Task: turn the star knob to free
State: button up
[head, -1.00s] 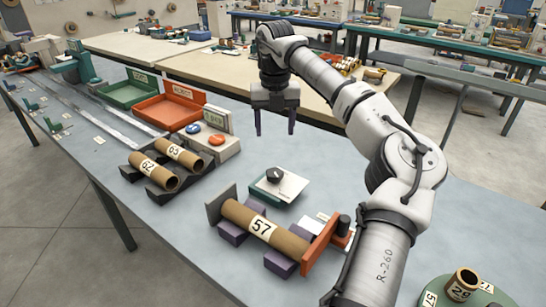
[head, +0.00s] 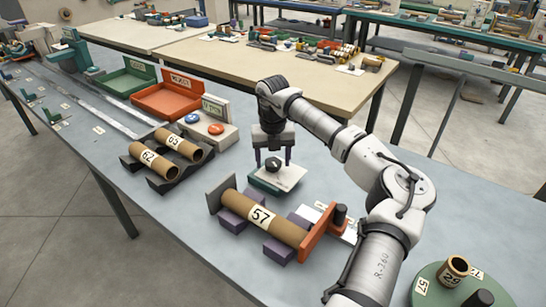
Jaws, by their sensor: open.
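A black knob (head: 273,164) with a pale mark sits on a small box with a white top and teal base (head: 292,177) on the grey bench. It looks like the star knob. Its lettering and exact setting are too small to read. My gripper (head: 273,160) points down with its two purple fingers apart, one to each side of the knob in the picture. It is empty. I cannot tell whether the fingers touch the knob or are still a little above it.
In front, a cardboard tube marked 57 (head: 262,215) lies in purple cradles beside an orange bracket (head: 318,231) with a black post. Two tubes (head: 177,143) lie on a dark rack to the left. A button box (head: 208,133) and orange tray (head: 167,99) stand behind.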

jog(key=c, duration=1)
jog(key=shift+o, duration=0.2)
